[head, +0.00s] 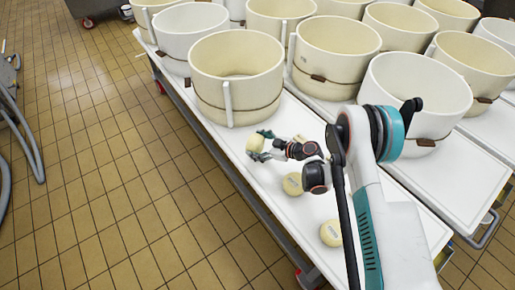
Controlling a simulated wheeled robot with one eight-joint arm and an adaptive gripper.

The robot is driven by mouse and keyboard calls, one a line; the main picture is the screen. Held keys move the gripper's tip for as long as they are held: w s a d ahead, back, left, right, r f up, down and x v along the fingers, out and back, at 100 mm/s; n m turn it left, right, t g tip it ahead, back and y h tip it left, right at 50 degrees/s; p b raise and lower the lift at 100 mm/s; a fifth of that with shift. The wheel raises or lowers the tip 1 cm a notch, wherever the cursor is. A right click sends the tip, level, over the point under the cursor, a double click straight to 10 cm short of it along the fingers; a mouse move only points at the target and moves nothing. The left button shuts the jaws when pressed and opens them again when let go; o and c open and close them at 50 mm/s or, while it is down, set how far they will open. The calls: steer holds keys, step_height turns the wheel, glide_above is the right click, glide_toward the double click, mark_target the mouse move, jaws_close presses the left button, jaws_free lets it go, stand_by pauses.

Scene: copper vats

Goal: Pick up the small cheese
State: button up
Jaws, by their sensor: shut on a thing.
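A small round pale-yellow cheese (255,142) is between the fingers of my gripper (261,146) near the left edge of the white table. My gripper is shut on this cheese; whether it touches the table is hard to tell. A second small cheese (292,184) lies on the table just below and right of the gripper. A third small cheese (331,233) lies further down the table, partly hidden behind my arm.
The white table (222,148) has a raised rim and metal legs. Several cream-coloured round vats stand on it, the nearest one (237,75) just behind my gripper and another (415,95) behind my arm. The tiled floor (110,170) to the left is clear, with grey hoses at the far left.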

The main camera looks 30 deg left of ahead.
step_height(320, 180, up, 16)
steer(key=p, duration=0.4)
steer(key=shift+p, duration=0.35)
steer(key=shift+f, duration=0.1)
